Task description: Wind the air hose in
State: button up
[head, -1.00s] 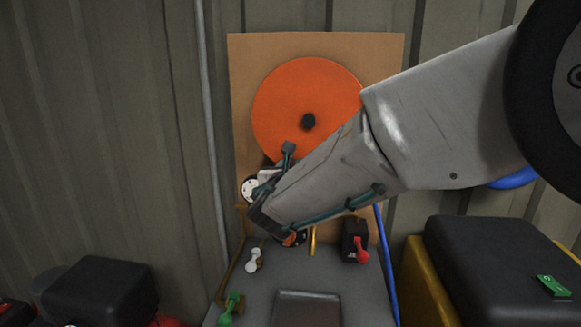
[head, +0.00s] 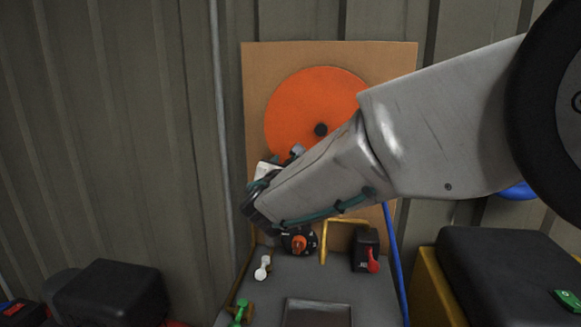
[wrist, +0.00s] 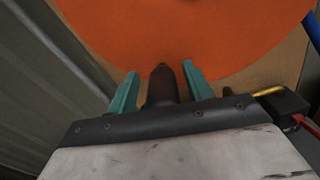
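The orange reel disc (head: 305,105) is on a tan backboard (head: 258,75), with a dark hub (head: 320,130) at its middle. A blue hose (head: 391,265) hangs down at the board's right side. In the wrist view the orange disc (wrist: 200,30) fills the top, and a dark brown handle (wrist: 162,90) stands out in front of its lower part. My gripper (wrist: 160,68) has its two teal fingers apart, one on each side of this handle, with a narrow gap showing on both sides. In the head view my arm hides the disc's lower right and most of the gripper.
Below the board a grey bench top carries an orange-knobbed dial (head: 299,243), a red lever switch (head: 369,254), white (head: 263,268) and green (head: 238,312) levers, and a yellow bent pipe (head: 325,238). Black-topped cases stand left (head: 110,292) and right (head: 490,265).

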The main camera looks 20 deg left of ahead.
jog(key=v, duration=0.7)
jog(key=shift+s, duration=0.35)
jog(key=shift+d, duration=0.15)
